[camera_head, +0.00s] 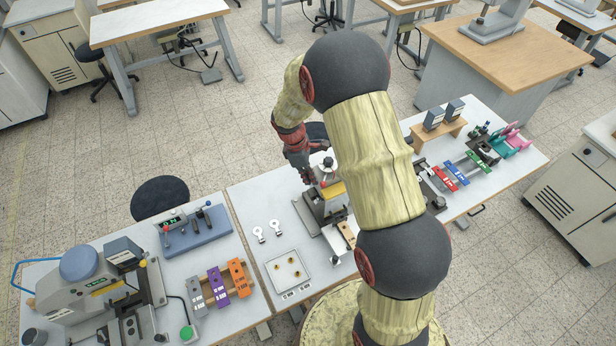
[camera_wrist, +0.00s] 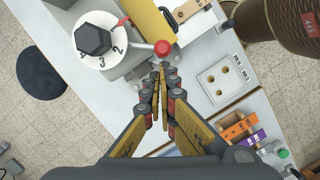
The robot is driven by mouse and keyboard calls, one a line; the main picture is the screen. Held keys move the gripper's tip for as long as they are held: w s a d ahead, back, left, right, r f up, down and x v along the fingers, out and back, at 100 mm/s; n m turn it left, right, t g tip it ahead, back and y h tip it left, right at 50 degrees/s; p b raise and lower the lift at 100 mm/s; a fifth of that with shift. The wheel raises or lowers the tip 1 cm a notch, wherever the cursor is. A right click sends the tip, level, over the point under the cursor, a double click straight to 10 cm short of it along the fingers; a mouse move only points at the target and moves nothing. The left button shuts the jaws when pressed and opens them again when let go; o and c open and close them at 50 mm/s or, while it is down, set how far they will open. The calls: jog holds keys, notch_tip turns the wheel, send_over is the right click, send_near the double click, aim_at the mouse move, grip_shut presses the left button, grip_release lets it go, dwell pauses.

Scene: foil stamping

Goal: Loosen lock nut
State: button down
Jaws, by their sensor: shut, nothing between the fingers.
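A machine (camera_head: 325,207) with a yellow part stands on the middle table, partly hidden by my arm in the head view. In the wrist view a white numbered dial (camera_wrist: 118,38) carries a black hexagonal piece (camera_wrist: 92,40), which may be the lock nut. A red ball (camera_wrist: 162,47) on a short lever sits at the dial's right edge; a red ball also shows in the head view (camera_head: 328,161). My gripper (camera_wrist: 160,68) is shut and empty, its fingertips just below the red ball in the picture. I cannot tell whether they touch it. It also shows in the head view (camera_head: 308,179).
A white tray (camera_head: 270,266) with small brass pieces and two white tags (camera_head: 266,231) lie in front. Orange and purple blocks (camera_head: 217,280) and a larger press (camera_head: 90,290) stand at the left. Coloured blocks (camera_head: 460,172) sit at the right, beyond my arm.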

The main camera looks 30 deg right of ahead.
jog(key=shift+s+d, duration=0.45)
jog(key=shift+s, duration=0.05)
jog(key=shift+w+a, duration=0.1)
jog(key=w+a+r, duration=0.1)
jog(key=a+r, duration=0.1)
jog(key=r, duration=0.3)
jog(key=w+a+r+b, duration=0.1)
jog(key=a+r, duration=0.2)
jog(key=r, duration=0.2)
jog(key=shift+w+a, duration=0.3)
jog(key=shift+w, duration=0.1)
